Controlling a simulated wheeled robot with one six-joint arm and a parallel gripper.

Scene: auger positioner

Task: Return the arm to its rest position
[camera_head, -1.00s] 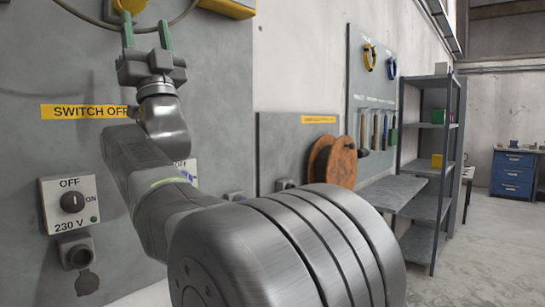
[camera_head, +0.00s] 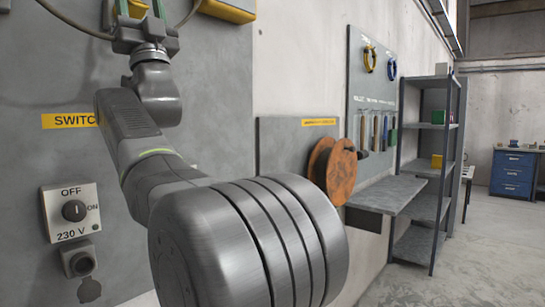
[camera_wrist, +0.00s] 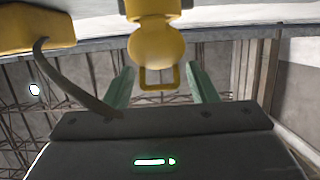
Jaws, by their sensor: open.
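My gripper (camera_head: 138,14) is at the top left of the head view, pointing up, its upper part close to the picture's top edge. In the wrist view its two green fingers (camera_wrist: 162,86) stand apart, with a yellow rounded part with a loop handle (camera_wrist: 157,52) showing between and beyond them. I cannot tell whether the fingers touch that part. In the head view a yellow piece (camera_head: 132,8) shows behind the fingers, mostly cut off. My arm reaches up from the lower middle, in front of the grey wall panel.
A 230 V switch box (camera_head: 73,212) with a socket below is on the panel at left. A yellow box (camera_head: 228,10) and a cable are at the top. An orange reel (camera_head: 340,172), a grey shelf (camera_head: 387,193) and a rack (camera_head: 431,126) stand right. Floor is free at right.

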